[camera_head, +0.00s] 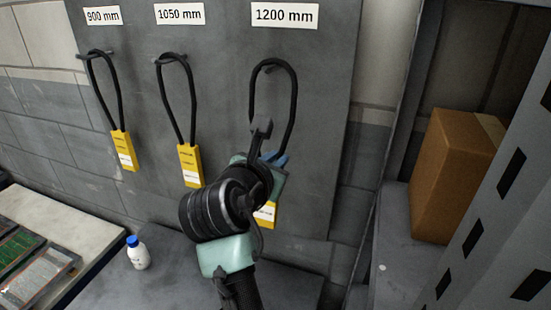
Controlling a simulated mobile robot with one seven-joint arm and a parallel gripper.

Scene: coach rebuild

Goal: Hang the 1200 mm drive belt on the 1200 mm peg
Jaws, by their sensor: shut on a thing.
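The 1200 mm drive belt, a black loop (292,100) with a yellow sleeve and white label (266,214) at its lower end, hangs upright in front of the grey board. Its top bend is just under the "1200 mm" sign (285,15), at the height of the short peg (268,67). I cannot tell for sure whether the loop sits over the peg or in front of it. My gripper (266,147) is shut on the lower part of the belt, near the sleeve. My wrist and gripper hide the grip and most of the sleeve.
Two similar belts hang at the left, under the "900 mm" (106,90) and "1050 mm" (178,95) signs. A white bottle with a blue cap (138,254) stands below them. A cardboard box (452,172) and a slotted upright (500,215) are at the right.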

